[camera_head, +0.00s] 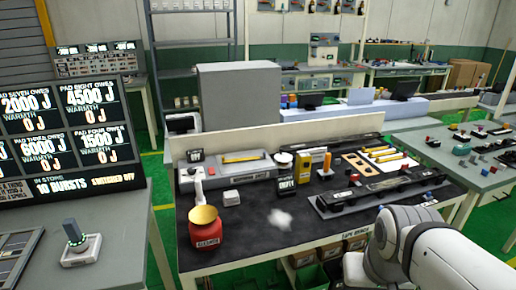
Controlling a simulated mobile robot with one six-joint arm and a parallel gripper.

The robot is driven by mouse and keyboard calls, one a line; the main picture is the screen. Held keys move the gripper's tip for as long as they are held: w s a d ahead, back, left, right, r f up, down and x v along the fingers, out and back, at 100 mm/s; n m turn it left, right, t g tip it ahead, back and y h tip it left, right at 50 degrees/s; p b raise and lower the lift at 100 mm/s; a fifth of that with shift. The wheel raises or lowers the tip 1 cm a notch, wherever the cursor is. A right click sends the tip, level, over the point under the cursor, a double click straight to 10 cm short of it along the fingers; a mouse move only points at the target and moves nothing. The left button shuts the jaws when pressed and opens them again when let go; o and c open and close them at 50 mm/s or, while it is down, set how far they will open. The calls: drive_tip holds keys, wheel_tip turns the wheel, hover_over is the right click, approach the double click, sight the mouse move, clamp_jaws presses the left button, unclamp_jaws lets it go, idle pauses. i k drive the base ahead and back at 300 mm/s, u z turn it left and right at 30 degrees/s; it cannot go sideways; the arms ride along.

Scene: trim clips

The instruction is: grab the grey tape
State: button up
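I cannot pick out a grey tape for certain. On the dark-topped bench (252,238), labelled "TAPE BENCH" at its front, a small round pale thing with a dark lower part (284,159) sits near the back; it is too small to tell if it is a tape roll. A small light grey block (231,197) lies at the left of the bench. A long dark rail-like fixture (350,199) lies along the right side. My white arm enters at the lower right; its gripper is not in view.
A whitish patch (280,219) lies mid-bench. An orange upright thing (326,163) and yellow bars (383,154) stand farther back.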

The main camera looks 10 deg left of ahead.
sight(263, 157)
drive_tip(key=i, duration=1.15)
drive_tip(key=z, duration=0.1)
